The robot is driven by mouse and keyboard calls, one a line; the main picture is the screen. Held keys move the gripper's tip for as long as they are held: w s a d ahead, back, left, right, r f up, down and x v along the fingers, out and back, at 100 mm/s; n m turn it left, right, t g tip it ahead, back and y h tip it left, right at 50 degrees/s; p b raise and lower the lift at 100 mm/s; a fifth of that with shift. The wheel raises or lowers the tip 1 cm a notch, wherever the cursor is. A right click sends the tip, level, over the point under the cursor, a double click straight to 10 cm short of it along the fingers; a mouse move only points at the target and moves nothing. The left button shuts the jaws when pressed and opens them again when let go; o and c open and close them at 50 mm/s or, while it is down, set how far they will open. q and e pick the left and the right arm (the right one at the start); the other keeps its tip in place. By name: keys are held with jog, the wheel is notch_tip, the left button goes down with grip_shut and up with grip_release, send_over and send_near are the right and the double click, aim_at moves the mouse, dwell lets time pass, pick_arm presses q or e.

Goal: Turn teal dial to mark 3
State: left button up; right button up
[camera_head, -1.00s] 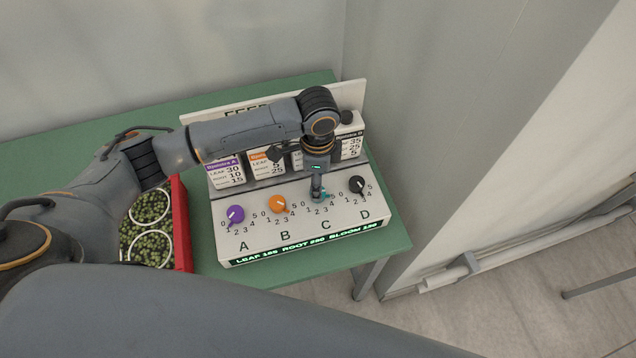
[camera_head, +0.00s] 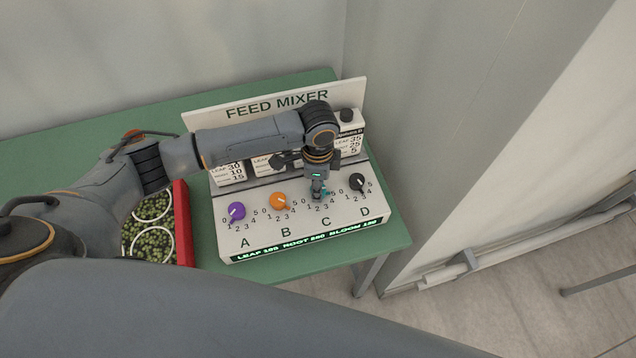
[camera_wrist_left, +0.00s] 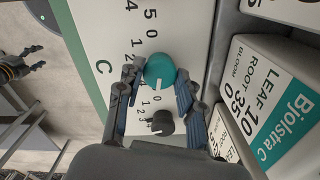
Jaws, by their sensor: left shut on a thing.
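The teal dial (camera_wrist_left: 159,70) shows between the fingers of my left gripper (camera_wrist_left: 156,90) in the left wrist view. The fingers are shut on its sides, and its white pointer faces down in that view. Fingers hide part of its scale, so I cannot tell which mark it points at. In the head view, my left gripper (camera_head: 318,194) is down on the panel above letter C, and only a bit of the teal dial (camera_head: 326,192) shows. My right gripper (camera_wrist_left: 36,58) appears small at the left of the wrist view; its jaw state is unclear.
The feed mixer panel (camera_head: 300,236) stands on a green table (camera_head: 310,264). Purple (camera_head: 236,211) and orange (camera_head: 278,201) dials are left of the teal one; a black dial (camera_head: 357,182) is close on its right. A red crate (camera_head: 183,222) is left.

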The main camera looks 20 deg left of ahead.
pick_arm(q)
jog(key=shift+r+m+p, duration=0.1)
jog(key=shift+m+p, duration=0.45)
jog(key=shift+m, duration=0.35)
jog(key=m+p, duration=0.1)
jog(key=m, duration=0.2)
jog(key=m+p, duration=0.1)
jog(key=m, duration=0.3)
jog(key=shift+m, duration=1.8)
jog(key=shift+s, duration=0.1)
jog(key=o, duration=1.2)
